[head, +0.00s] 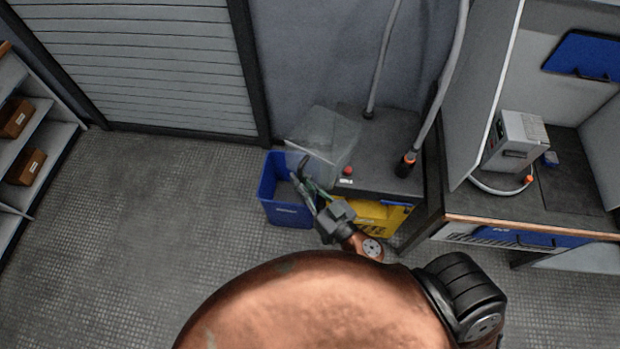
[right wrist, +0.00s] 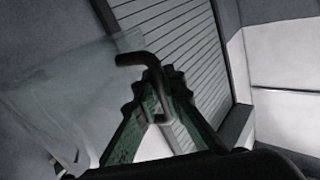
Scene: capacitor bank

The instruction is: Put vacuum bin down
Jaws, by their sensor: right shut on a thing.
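The vacuum bin appears to be the clear, see-through container (head: 330,138) beside the dark top of the vacuum station (head: 385,150). It also shows as a pale, see-through shape at the left of the right wrist view (right wrist: 60,95). My right gripper (head: 300,174) is above the blue open bin (head: 286,213), shut on a dark bent handle (right wrist: 135,59) at the clear bin's edge. In the right wrist view, the fingertips (right wrist: 158,85) close around this handle. The clear bin's underside contact is hard to tell. My left gripper is not in view.
The station has a yellow lower front (head: 370,215), a red button (head: 347,170) and grey hoses (head: 383,55). A workbench (head: 530,222) with a grey box (head: 516,142) stands at right. Shelving (head: 50,150) is at far left. The floor (head: 150,230) between is clear.

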